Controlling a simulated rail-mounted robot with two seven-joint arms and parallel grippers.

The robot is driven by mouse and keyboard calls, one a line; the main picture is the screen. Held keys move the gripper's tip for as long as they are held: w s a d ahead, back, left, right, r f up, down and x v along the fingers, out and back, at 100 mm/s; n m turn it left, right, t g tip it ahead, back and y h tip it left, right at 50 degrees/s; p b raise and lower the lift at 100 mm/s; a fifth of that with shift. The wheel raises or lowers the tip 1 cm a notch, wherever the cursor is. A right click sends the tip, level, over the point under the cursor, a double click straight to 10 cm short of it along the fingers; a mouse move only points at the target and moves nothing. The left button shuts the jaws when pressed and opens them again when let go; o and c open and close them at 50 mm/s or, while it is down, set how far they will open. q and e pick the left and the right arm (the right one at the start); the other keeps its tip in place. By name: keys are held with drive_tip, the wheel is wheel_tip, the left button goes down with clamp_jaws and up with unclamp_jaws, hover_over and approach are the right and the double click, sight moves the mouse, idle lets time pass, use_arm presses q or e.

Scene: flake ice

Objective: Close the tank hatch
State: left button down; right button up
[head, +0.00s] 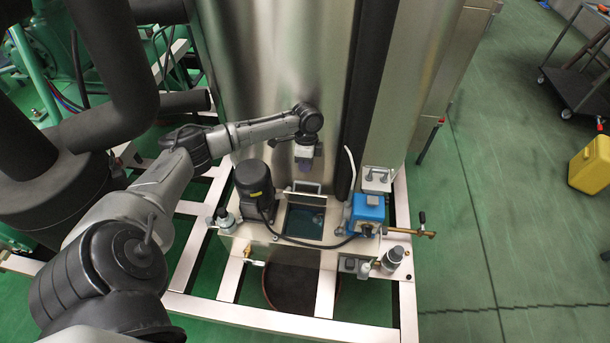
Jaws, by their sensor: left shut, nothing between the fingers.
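The steel tank (265,243) stands low in front of the tall steel cylinder. Its hatch opening (303,221) shows dark teal inside. The hatch lid (304,197) stands raised at the opening's back edge, seen nearly edge-on, with a handle (304,184) on it. My left gripper (304,168) is shut and empty, pointing down just above and behind the lid. A small gap seems to lie between the fingertips and the handle, but I cannot tell whether they touch. My right gripper is out of view.
A black motor (253,182) stands left of the opening, and a blue box (367,210) stands right of it. A black cable (305,244) runs along the front. The steel cylinder (270,70) rises close behind. A pale frame (240,318) surrounds the tank.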

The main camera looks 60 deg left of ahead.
use_arm(q)
drive_tip(key=b+x, duration=0.2)
drive_tip(key=x, duration=0.7)
drive_tip(key=shift+f, duration=0.15)
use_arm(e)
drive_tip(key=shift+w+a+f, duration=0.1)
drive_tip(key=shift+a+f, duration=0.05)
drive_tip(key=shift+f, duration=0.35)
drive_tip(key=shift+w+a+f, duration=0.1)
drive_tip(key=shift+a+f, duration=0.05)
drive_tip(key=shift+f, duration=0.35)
